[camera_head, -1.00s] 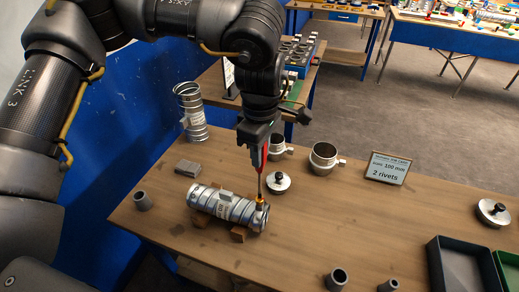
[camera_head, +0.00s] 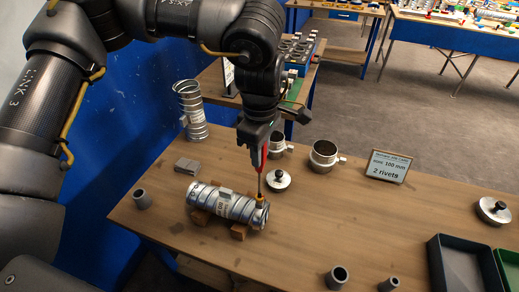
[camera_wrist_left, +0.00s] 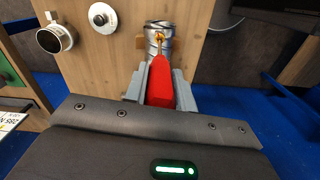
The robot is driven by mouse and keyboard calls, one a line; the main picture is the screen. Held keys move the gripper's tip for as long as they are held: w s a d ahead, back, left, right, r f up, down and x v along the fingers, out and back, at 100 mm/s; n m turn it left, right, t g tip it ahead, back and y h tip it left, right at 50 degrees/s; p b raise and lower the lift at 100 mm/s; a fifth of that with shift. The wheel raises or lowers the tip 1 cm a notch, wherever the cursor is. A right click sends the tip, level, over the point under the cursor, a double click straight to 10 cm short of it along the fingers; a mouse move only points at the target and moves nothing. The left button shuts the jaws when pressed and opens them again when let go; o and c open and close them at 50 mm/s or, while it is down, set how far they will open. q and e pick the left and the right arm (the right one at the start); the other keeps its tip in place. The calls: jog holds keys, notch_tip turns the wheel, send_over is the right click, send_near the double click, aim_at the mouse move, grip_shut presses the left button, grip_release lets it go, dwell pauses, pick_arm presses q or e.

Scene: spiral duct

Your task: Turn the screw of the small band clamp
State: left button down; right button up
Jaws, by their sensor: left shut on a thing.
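My left gripper (camera_head: 259,150) is shut on a red-handled screwdriver (camera_head: 262,160), which points down. Its tip meets the small band clamp (camera_head: 260,212) at the right end of the spiral duct (camera_head: 214,202), at a brass-coloured screw (camera_head: 260,201). Whether the tip sits fully in the screw is too small to tell. The duct lies on wooden cradle blocks (camera_head: 239,232). In the left wrist view the red handle (camera_wrist_left: 160,85) lies between the fingers, with the duct end (camera_wrist_left: 159,30) beyond it. My right gripper is not in view.
A second duct (camera_head: 191,110) stands at the back left. Clamp rings (camera_head: 323,157), a lidded disc (camera_head: 278,180), grey blocks (camera_head: 187,166) and short tubes (camera_head: 142,200) stand around. A sign (camera_head: 388,167) and trays (camera_head: 465,265) are at the right. The table's middle right is clear.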

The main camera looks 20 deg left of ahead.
pick_arm(q)
jog(key=shift+f, duration=0.45)
dwell(0.4)
jog(key=shift+b, duration=0.3)
jog(key=n, duration=0.5)
jog(key=shift+f+b, duration=0.1)
jog(key=shift+b, duration=0.3)
jog(key=shift+w+n, duration=0.1)
jog(key=shift+n, duration=0.8)
jog(key=n, duration=0.4)
jog(key=shift+p, duration=0.35)
jog(key=n, duration=0.6)
jog(key=shift+a, duration=0.1)
jog(key=n, duration=0.7)
jog(key=shift+r, duration=0.2)
